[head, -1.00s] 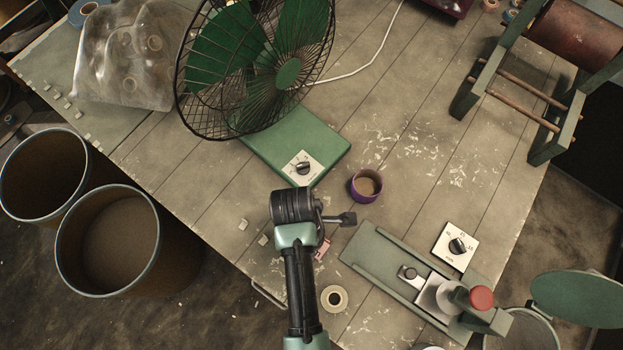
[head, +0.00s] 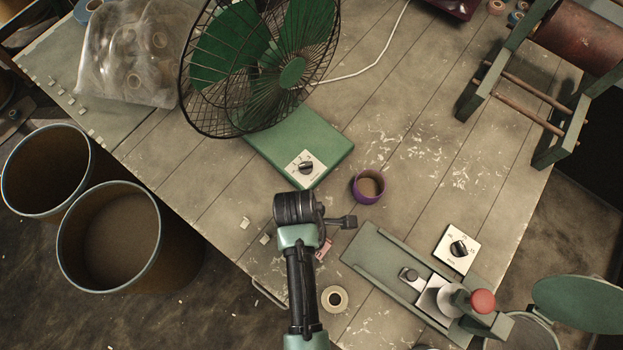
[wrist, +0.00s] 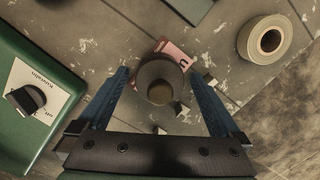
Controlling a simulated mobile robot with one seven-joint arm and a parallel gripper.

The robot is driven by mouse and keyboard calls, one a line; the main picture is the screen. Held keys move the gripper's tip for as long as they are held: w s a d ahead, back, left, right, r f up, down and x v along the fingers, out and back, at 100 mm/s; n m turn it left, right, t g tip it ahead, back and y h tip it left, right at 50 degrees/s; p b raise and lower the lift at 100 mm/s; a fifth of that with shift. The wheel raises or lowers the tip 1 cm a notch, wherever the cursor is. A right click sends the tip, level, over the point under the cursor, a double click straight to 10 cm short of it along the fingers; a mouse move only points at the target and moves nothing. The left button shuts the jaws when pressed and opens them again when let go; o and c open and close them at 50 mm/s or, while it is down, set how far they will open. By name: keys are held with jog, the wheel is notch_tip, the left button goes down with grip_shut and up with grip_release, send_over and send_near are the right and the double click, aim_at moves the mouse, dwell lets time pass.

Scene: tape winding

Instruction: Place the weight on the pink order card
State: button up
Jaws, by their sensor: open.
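The weight (wrist: 159,84) is a dark, round cylinder seen from above in the wrist view. It stands between the two blue fingers of my gripper (wrist: 160,73), which are open with a gap on each side of it. The pink order card (wrist: 177,53) shows past the weight's far edge, and the weight covers part of it. How much of the weight's base rests on the card is hidden. In the head view a small piece of the pink card (head: 324,249) shows beside my arm. My arm hides the weight and fingertips there.
A cream tape roll (head: 334,299) lies near the card. The green fan base (head: 318,139) is close on the other side. A purple ring (head: 369,187) and a green tape dispenser (head: 390,262) stand to the right. Small white scraps (wrist: 209,79) lie near the fingers.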

notch_tip(320, 180, up, 12)
jog(key=a, duration=0.1)
jog(key=shift+a+p, duration=0.2)
jog(key=shift+p, duration=0.15)
dwell(0.4)
